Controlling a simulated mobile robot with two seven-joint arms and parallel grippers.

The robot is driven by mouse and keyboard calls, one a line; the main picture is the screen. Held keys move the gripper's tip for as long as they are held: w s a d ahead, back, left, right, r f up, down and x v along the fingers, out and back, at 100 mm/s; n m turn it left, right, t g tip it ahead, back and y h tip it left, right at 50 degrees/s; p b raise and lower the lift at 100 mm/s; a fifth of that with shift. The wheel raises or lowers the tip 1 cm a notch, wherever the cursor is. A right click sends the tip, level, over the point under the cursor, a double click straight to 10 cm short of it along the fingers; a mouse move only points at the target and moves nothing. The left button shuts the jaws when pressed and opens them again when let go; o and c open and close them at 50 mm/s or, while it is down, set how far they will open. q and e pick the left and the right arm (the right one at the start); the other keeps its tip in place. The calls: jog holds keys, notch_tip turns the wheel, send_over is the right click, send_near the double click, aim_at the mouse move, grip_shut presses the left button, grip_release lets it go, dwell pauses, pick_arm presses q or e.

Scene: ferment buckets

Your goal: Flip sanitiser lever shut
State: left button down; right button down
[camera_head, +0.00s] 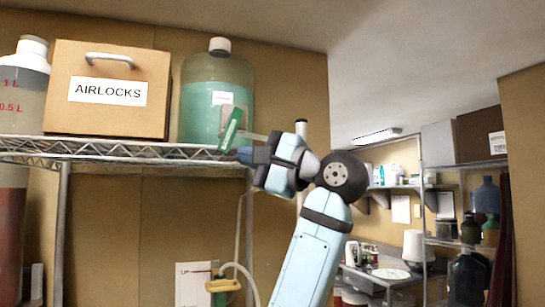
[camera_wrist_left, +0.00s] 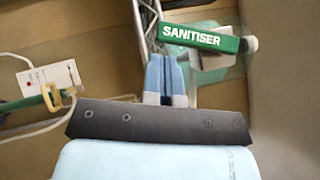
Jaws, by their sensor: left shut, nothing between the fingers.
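The sanitiser lever (camera_head: 231,129) is a green handle in front of a jug of teal liquid (camera_head: 217,95) at the shelf's right end. It stands steeply tilted in the head view. In the left wrist view the lever (camera_wrist_left: 198,39) shows its white word SANITISER, just beyond and to the right of my fingertips. My left gripper (camera_head: 245,154) is shut and empty, just below the lever at the shelf edge. Its blue fingers (camera_wrist_left: 165,72) are together in the wrist view. I cannot tell whether they touch the lever. My right gripper is not in view.
An AIRLOCKS box (camera_head: 107,115) and a marked container (camera_head: 24,85) stand left of the jug. The wire shelf (camera_head: 110,152) has a front edge and post near my gripper. Below hang a yellow handle (camera_head: 222,285) and a pale hose (camera_head: 245,272). Another rack (camera_head: 465,165) stands far right.

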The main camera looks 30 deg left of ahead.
pick_arm(q)
jog(key=shift+s+a+r, duration=0.2)
jog(key=shift+s+a, duration=0.05)
jog(key=shift+s, duration=0.15)
jog(key=shift+s, duration=0.1)
